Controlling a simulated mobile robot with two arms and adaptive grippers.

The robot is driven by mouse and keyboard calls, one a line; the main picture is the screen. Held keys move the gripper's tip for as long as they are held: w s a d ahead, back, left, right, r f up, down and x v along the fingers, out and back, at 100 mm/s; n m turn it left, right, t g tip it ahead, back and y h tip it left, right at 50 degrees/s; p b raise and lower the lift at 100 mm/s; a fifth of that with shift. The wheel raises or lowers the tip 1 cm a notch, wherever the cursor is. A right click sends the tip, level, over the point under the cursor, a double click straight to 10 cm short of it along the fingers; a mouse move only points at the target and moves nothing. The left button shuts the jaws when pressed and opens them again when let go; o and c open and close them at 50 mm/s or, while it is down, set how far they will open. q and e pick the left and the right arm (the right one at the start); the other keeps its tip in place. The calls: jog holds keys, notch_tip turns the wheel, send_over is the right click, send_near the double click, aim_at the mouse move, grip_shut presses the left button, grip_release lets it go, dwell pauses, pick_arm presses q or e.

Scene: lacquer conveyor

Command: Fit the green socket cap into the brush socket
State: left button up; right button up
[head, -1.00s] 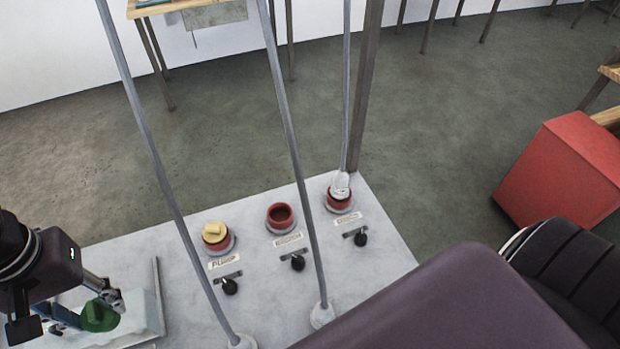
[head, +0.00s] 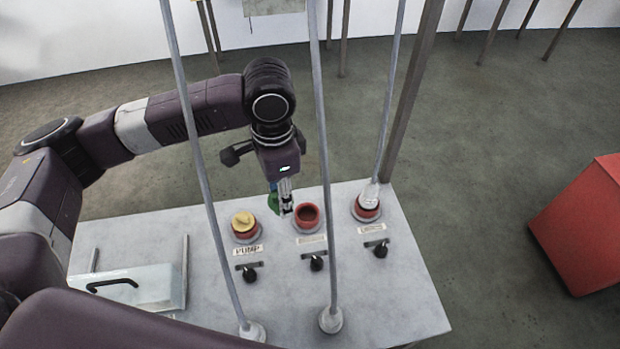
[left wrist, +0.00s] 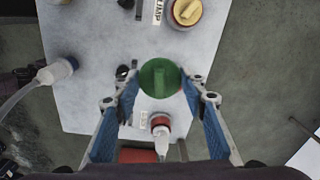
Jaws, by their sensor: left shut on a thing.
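My left gripper (head: 284,200) is shut on the green socket cap (head: 273,203) and holds it above the panel, close to the empty red socket (head: 307,216) in the middle of the row. In the left wrist view the green cap (left wrist: 160,77) sits between the blue finger pads and hides the middle socket. A yellow cap (head: 243,221) sits in the left socket, labelled PUMP. A whitish plug with a hose (head: 370,194) sits in the right red socket (head: 367,210). The other labels are too small to read. My right gripper is not in view.
Grey hoses or rods rise from the panel (head: 400,290) in front of the sockets. Black knobs (head: 317,264) line its front. A pale tray-like box with a black handle (head: 112,284) stands at left. A red box (head: 585,230) is on the floor at right.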

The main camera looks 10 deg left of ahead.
pick_arm(q)
jog(key=w+d+f+m+p, duration=0.4)
jog(key=w+m, duration=0.2)
jog(key=m, duration=0.8)
jog(key=shift+w+d+m+y, duration=0.15)
jog(key=shift+m+y, duration=0.15)
jog(key=shift+p, duration=0.35)
jog(key=shift+f+b, duration=0.65)
jog(key=shift+f, duration=1.85)
jog(key=shift+p, duration=0.35)
